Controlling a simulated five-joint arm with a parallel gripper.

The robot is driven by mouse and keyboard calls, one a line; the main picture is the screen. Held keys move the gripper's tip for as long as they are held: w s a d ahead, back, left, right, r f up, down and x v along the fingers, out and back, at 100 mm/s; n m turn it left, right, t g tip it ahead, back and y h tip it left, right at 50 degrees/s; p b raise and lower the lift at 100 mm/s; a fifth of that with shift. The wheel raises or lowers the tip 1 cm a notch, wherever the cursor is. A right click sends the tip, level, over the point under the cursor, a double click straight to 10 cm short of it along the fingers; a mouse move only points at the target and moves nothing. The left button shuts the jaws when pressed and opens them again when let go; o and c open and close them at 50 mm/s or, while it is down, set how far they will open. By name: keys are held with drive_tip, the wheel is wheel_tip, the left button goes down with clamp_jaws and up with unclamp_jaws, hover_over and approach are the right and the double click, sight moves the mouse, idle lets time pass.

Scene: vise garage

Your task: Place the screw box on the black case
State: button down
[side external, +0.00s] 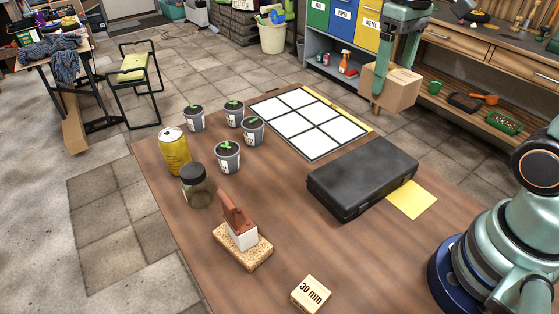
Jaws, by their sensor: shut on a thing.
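The screw box, a plain tan carton (400,90), is held up in the air at the upper right, beyond the far right edge of the table. My gripper (378,100) points down with a finger against the left part of the carton. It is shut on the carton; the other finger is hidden. The black case (362,172) lies flat and closed on the right half of the brown table, below the carton in the picture and apart from it. Its top is bare.
A yellow note (411,200) lies right of the case, and a white-panelled board (310,122) behind it. Potted seedlings (228,157), a yellow can (174,151), a jar (197,187), a brush-like tool on a block (242,245) and a 30 mm block (310,295) stand elsewhere on the table.

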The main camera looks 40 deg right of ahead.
sight(401, 81)
wheel_tip(401, 81, down, 18)
drive_tip(key=shift+r, duration=0.15)
idle(0.3)
unclamp_jaws()
wheel_tip(401, 81, up, 12)
drive_tip(key=shift+f, duration=0.1)
drive_tip(key=shift+s+a+r+t, duration=0.2)
drive_tip(key=shift+r+t, duration=0.2)
drive_tip(key=shift+r, duration=0.25)
drive_tip(key=r+t, duration=0.1)
drive_tip(key=s+a+r+t, duration=0.1)
drive_tip(key=shift+s+r+t, duration=0.1)
drive_tip(key=shift+r+t, duration=0.2)
drive_tip(key=shift+t, duration=0.1)
drive_tip(key=shift+s+a+r+t, duration=0.2)
drive_tip(key=shift+r+t, duration=0.1)
drive_tip(key=shift+t, duration=0.2)
drive_tip(key=shift+s+a+r+t, duration=0.1)
drive_tip(key=shift+s+r+t, duration=0.15)
drive_tip(key=shift+t, duration=0.25)
